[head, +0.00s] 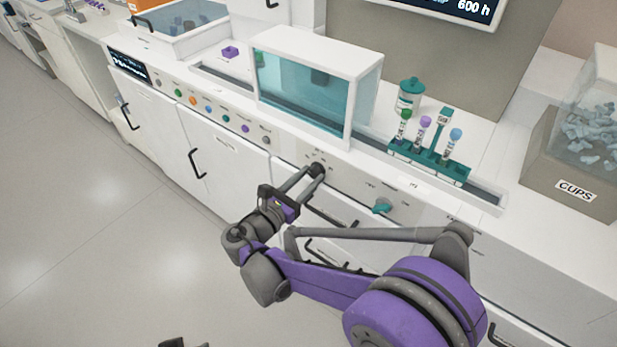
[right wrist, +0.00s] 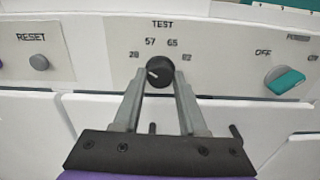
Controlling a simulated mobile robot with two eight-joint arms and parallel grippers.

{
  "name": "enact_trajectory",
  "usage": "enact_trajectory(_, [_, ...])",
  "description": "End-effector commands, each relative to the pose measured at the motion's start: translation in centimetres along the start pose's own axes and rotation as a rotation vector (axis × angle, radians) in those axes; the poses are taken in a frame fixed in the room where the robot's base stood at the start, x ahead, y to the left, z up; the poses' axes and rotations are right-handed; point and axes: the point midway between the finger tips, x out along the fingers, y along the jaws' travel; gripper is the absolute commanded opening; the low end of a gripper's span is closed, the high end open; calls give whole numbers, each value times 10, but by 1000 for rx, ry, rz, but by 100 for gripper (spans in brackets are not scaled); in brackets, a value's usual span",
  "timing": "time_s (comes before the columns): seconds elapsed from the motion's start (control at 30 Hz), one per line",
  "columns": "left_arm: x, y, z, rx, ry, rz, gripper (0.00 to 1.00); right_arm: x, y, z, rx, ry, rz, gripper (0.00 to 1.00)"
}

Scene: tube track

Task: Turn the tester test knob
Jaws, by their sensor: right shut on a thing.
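The test knob (right wrist: 159,72) is a round black knob with a white pointer mark, under the word TEST with the numbers 28, 57, 65 and 82 around it. The pointer is tilted to the upper left, toward the 28 and 57 side. In the head view the knob (head: 317,169) sits on the white front panel below the glass-sided housing. My right gripper (right wrist: 159,84) has its two fingers on either side of the knob and is shut on it. It also shows in the head view (head: 311,174). My left gripper is not clearly visible.
A teal power switch (right wrist: 285,80) at OFF is right of the knob, and a grey RESET button (right wrist: 39,62) is left. Above stand the glass-sided housing (head: 316,55) and a teal rack (head: 430,163) of capped tubes. Drawer handles project below.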

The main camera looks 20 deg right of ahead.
Motion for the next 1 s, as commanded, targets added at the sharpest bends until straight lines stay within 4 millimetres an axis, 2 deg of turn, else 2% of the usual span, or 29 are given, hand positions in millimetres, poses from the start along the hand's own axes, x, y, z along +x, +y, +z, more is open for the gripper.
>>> enact_trajectory(0.27, [-6,0,-2,0,2,0,50,0,0,1,169,1,0,0])
enact_trajectory(1.0, [-25,0,-8,0,9,0,50,0,0,0,867,1,0,0])
